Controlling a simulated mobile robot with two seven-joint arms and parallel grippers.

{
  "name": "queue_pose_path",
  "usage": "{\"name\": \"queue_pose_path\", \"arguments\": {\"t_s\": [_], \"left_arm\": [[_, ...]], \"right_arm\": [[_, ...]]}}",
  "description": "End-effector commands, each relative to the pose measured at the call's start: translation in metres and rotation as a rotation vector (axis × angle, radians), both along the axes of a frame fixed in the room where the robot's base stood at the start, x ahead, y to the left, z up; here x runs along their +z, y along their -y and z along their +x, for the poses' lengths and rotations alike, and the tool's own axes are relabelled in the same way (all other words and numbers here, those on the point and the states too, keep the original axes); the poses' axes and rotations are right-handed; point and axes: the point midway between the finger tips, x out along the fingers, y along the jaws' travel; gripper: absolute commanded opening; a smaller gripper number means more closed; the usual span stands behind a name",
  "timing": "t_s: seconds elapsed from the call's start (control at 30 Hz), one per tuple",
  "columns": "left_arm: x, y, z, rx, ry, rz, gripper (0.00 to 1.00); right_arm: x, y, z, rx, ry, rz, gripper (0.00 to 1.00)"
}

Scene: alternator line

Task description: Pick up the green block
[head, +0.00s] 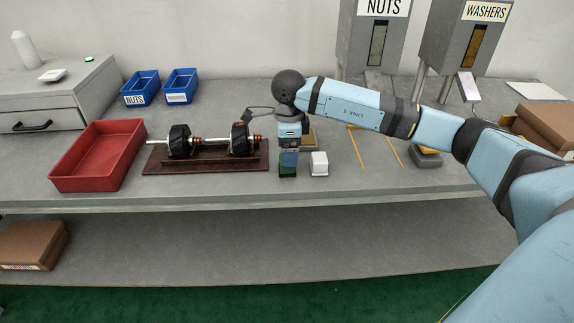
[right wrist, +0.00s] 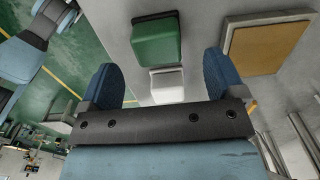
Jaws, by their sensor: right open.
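The green block (head: 287,171) stands on the grey bench near its front edge, directly below my right gripper (head: 289,158). In the right wrist view the green block (right wrist: 155,43) shows ahead of the two blue fingers. My right gripper (right wrist: 159,62) is open, its fingers spread wide with nothing held between them. I cannot tell whether the fingertips reach down beside the block. A white block (head: 319,164) stands just right of the green one; in the right wrist view it (right wrist: 167,85) lies nearer the palm. My left gripper is not in view.
A wooden rack (head: 205,162) with a shaft assembly stands left of the green block, beside a red tray (head: 78,183). A tan-topped block (head: 308,138) is just behind my gripper. Blue bins (head: 142,88) and nuts and washers dispensers (head: 372,45) stand at the back.

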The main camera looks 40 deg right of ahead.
Motion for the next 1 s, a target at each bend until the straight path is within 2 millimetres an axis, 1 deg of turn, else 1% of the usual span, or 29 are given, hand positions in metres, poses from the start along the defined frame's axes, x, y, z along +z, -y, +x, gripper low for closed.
{"name": "queue_pose_path", "arguments": {"t_s": [0.17,0.3,0.4,0.5,0.67,0.7,0.77,0.8,0.87,0.9,1.0], "left_arm": [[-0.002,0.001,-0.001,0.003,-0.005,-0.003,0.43],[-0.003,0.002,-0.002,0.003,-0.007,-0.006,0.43],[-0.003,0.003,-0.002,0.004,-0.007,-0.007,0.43],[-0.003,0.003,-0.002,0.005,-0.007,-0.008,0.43],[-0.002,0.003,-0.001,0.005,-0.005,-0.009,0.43],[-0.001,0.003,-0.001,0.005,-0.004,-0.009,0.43],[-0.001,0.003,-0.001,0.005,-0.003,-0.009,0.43],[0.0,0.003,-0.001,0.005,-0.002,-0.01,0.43],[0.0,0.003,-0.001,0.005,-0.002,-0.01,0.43],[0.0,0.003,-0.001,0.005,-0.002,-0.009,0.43],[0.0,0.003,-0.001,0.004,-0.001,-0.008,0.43]], "right_arm": [[-0.015,-0.002,0.0,0.0,-0.003,0.002,0.88],[-0.036,-0.005,0.0,-0.001,-0.004,0.001,0.88],[-0.049,-0.004,0.0,-0.001,-0.003,0.001,0.88],[-0.053,-0.004,0.0,-0.001,-0.001,0.001,0.88],[-0.053,-0.004,0.0,0.0,0.0,0.001,0.88],[-0.053,-0.004,0.0,0.0,0.0,0.001,0.79],[-0.053,-0.004,0.0,0.0,0.0,0.001,0.65],[-0.053,-0.004,0.0,0.0,-0.001,0.001,0.56],[-0.053,-0.004,0.0,0.0,-0.001,0.001,0.42],[-0.053,-0.004,0.0,0.0,-0.001,0.001,0.34],[-0.052,-0.004,0.0,0.0,0.0,0.001,0.34]]}}
